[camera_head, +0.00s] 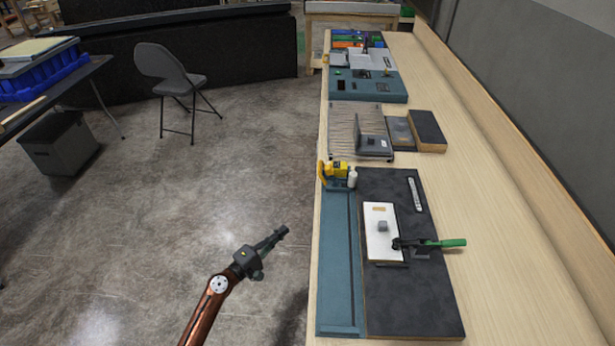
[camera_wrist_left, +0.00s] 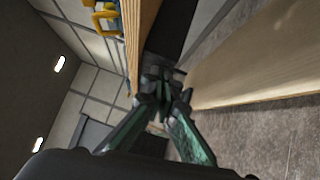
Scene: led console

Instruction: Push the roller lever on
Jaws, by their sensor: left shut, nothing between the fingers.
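A yellow device (camera_head: 337,168) with a whitish rounded part (camera_head: 352,179) stands at the far end of a long blue-teal plate (camera_head: 340,265) on the bench. It may carry the roller lever, but the lever is too small to make out surely. A yellow part (camera_wrist_left: 106,18) also shows at the top left of the left wrist view. My left gripper (camera_head: 282,232) is over the floor, left of the bench edge and nearer than the yellow device. It touches nothing. Its fingers (camera_wrist_left: 164,92) are shut and empty. My right gripper is not in view.
Farther along the wooden bench (camera_head: 480,190) are a ribbed panel (camera_head: 342,125) and a teal console (camera_head: 370,92). A folding chair (camera_head: 175,80) stands left. The floor between is free.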

